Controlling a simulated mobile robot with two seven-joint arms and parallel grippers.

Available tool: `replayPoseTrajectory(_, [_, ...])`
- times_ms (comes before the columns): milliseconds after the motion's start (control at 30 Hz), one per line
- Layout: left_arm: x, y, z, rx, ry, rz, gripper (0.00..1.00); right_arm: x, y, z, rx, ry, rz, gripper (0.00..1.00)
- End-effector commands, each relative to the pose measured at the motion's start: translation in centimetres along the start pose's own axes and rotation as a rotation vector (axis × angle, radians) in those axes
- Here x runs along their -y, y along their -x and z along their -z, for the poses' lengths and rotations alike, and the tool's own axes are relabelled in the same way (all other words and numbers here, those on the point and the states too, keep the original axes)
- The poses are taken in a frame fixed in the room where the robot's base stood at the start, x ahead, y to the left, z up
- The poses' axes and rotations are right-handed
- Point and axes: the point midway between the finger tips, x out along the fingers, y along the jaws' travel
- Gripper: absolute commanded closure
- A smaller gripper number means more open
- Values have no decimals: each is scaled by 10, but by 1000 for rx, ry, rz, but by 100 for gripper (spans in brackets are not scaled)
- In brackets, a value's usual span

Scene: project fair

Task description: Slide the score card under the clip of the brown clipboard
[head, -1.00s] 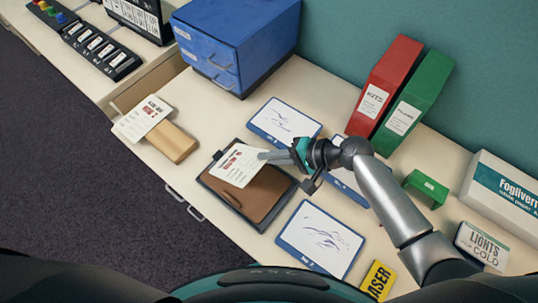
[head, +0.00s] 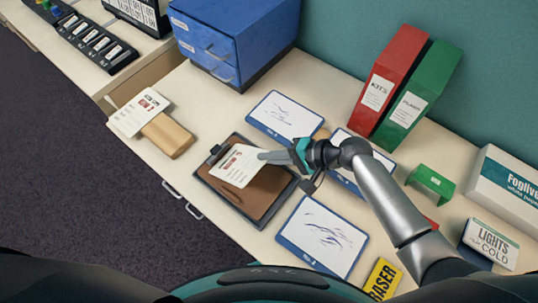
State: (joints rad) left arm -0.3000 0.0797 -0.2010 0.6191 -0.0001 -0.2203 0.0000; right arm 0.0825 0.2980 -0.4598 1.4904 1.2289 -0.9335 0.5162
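The brown clipboard (head: 264,194) lies on the table, its dark clip (head: 216,151) at its upper-left end. The white score card (head: 240,163), with red and dark print, is over the clipboard's upper part. Its far edge is close to the clip; I cannot tell whether it rests on the board or hovers just above. My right gripper (head: 268,156) reaches in from the right and is shut on the card's right edge. The grip itself is small and partly hidden. My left gripper is not in view.
Blue-edged drawing panels (head: 322,237) lie around the clipboard. A blue drawer unit (head: 228,36), red binder (head: 386,88) and green binder (head: 418,96) stand behind. Bare table shows left of the clipboard.

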Motion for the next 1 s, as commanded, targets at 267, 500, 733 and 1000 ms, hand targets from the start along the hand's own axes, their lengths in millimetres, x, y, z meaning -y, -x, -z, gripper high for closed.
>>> replayPoseTrajectory(267, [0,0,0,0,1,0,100,0,0,0,0,0,0,70])
replayPoseTrajectory(500, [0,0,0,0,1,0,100,0,0,0,0,0,0,63])
replayPoseTrajectory(733, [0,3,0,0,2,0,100,0,13,1,-2,0,-2,63])
replayPoseTrajectory(1000, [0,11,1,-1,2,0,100,0,72,0,-3,2,-4,63])
